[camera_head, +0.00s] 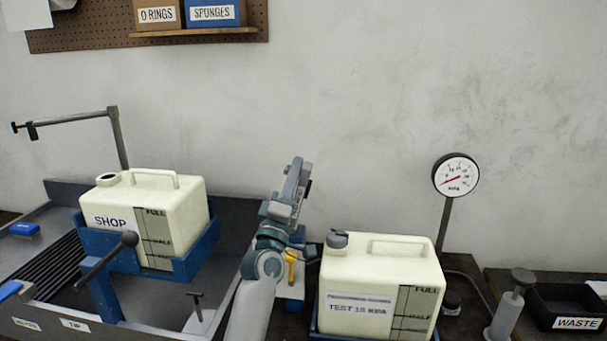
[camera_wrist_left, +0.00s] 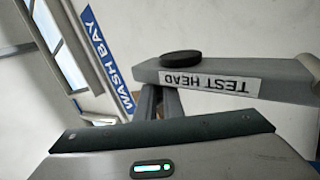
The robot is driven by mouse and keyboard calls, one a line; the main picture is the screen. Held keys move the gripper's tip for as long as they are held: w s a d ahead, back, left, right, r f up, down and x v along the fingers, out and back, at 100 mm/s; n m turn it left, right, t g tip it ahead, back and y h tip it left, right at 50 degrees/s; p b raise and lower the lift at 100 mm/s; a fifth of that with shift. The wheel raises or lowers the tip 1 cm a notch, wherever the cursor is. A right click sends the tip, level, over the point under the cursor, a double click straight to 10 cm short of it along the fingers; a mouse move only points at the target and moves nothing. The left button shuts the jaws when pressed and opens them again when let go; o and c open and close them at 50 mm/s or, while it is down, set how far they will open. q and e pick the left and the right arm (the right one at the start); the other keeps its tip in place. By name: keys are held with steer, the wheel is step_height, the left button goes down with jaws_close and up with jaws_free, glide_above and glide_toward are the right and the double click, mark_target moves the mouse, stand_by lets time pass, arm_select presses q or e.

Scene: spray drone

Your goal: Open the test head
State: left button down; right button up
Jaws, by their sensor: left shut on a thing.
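The test head shows in the left wrist view as a grey bar (camera_wrist_left: 220,76) with a white TEST HEAD label, upside down there. A round black knob or cap (camera_wrist_left: 181,57) sits on its edge. My left gripper (camera_head: 290,197) is in the middle of the head view, raised beside the TEST jug (camera_head: 345,275). In the left wrist view its dark fingers (camera_wrist_left: 160,103) meet the left end of the bar and are shut on it. The exact contact is partly hidden. In the head view I cannot separate the bar from the gripper. My right gripper is out of view.
A SHOP jug (camera_head: 185,205) sits in a blue cradle (camera_head: 200,252) at left, by a black-knobbed lever (camera_head: 129,239). A small yellow part (camera_head: 291,262) is behind my left arm. A dial gauge (camera_head: 456,175) and WASTE bin (camera_head: 575,322) stand at right.

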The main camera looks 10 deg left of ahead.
arm_select(q)
steer(key=shift+a+r, duration=0.25)
steer(key=c, duration=1.9)
jaws_free()
steer(key=shift+f, duration=0.15)
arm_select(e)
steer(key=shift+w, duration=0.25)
arm_select(q)
steer(key=shift+f, duration=0.1)
